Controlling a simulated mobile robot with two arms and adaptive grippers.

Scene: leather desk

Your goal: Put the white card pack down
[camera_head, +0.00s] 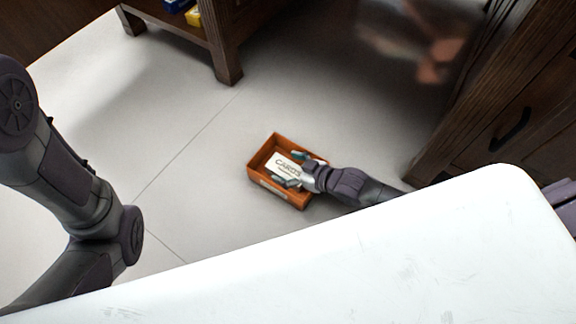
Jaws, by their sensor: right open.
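The white card pack (283,164), with "CARDS" printed on it, lies inside an orange-brown open box (256,172). The box stands on the pale floor. My right gripper (291,168) is over the box, its fingers apart on either side of the card pack's right part. I cannot tell whether the fingers touch the pack. My left arm comes in at the left edge, but its gripper is out of view.
A large white surface (400,262) fills the foreground below the box. A dark wooden cabinet (510,100) stands at the right. A wooden furniture piece (224,50) with blue and yellow items stands at the top. Pale floor (150,120) is clear left of the box.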

